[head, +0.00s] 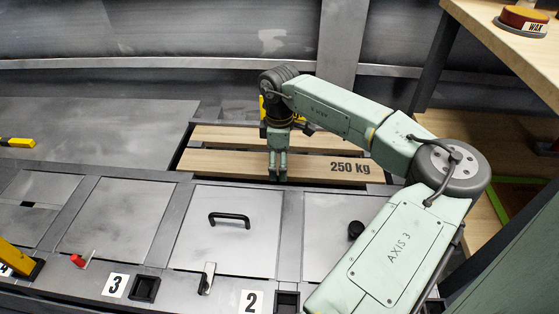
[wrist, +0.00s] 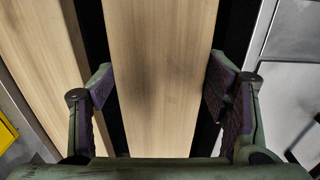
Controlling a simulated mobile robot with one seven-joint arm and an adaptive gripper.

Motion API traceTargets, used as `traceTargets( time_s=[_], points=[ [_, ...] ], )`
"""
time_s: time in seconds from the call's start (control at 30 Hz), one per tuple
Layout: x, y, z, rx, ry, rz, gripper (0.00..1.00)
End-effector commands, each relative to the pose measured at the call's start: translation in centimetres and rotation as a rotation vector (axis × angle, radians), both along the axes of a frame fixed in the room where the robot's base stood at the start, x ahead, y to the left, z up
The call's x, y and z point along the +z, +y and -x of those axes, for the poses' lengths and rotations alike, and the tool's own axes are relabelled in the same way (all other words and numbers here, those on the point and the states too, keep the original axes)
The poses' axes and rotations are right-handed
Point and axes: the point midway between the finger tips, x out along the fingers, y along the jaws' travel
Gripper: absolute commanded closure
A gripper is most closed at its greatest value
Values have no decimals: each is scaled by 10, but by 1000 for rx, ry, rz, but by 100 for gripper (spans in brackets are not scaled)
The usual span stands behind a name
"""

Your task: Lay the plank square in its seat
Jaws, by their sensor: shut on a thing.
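In the wrist view the plank (wrist: 158,60) runs between my gripper's fingers. My gripper (head: 278,172) points down and is shut across the plank's width near its middle. Dark gaps show along both sides of the plank. I cannot tell whether its ends rest fully in the seat, and its underside is hidden.
A second plank (head: 225,136) lies parallel just behind. A wooden bench (head: 510,50) with a wax tin (head: 522,18) stands at right.

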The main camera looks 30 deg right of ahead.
Motion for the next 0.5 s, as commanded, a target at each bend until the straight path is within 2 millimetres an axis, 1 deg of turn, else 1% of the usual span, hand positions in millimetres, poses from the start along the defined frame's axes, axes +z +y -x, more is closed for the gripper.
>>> traceTargets(
  time_s=[0.2,0.23,0.5],
  points=[
    [0,0,0,0,0,1,79],
    [0,0,0,0,0,1,30],
    [0,0,0,0,1,1,12]
  ],
)
